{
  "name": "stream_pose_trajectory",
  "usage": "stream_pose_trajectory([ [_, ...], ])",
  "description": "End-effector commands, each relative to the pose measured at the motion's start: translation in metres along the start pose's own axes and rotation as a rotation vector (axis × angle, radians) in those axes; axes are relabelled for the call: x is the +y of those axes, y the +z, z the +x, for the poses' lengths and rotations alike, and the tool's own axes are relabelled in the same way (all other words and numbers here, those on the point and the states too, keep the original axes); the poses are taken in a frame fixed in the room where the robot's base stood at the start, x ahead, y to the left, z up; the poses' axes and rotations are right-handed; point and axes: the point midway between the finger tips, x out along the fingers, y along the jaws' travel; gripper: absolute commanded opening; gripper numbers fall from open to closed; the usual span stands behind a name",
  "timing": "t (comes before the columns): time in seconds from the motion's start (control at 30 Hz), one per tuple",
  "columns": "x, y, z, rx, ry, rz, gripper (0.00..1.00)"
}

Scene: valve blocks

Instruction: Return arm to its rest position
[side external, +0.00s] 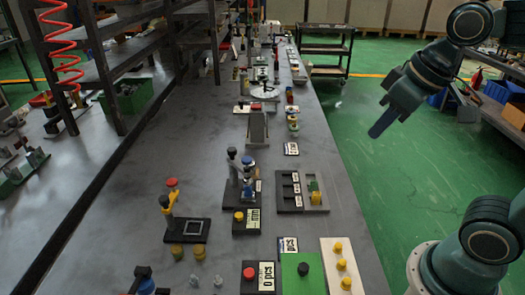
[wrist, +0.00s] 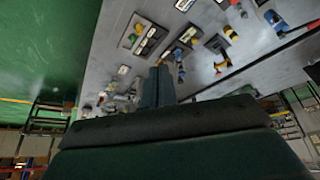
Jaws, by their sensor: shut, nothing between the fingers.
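My gripper (side external: 383,123) hangs over the green floor, to the right of the long grey table (side external: 335,150) and above its height. Its blue fingers are shut together with nothing visible between them, and they point down and to the left. In the wrist view my gripper (wrist: 158,70) points towards the table, which shows with its block stations in the upper part of the picture. My gripper touches nothing.
A dark cart (side external: 327,48) stands beyond. Blue bins (side external: 495,92) are at the right. Green floor beside the table is clear.

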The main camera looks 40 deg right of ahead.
Motion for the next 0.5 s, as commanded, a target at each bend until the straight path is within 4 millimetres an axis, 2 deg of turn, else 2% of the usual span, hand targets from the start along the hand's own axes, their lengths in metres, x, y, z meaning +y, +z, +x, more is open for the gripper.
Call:
stream_pose_trajectory([
  [0.03, 0.001, 0.01, -0.002, 0.016, 0.002, 0.006, 0.0],
  [0.2, 0.002, 0.034, -0.004, 0.05, 0.006, 0.024, 0.0],
  [0.5, 0.002, 0.048, -0.003, 0.067, 0.008, 0.035, 0.0],
])
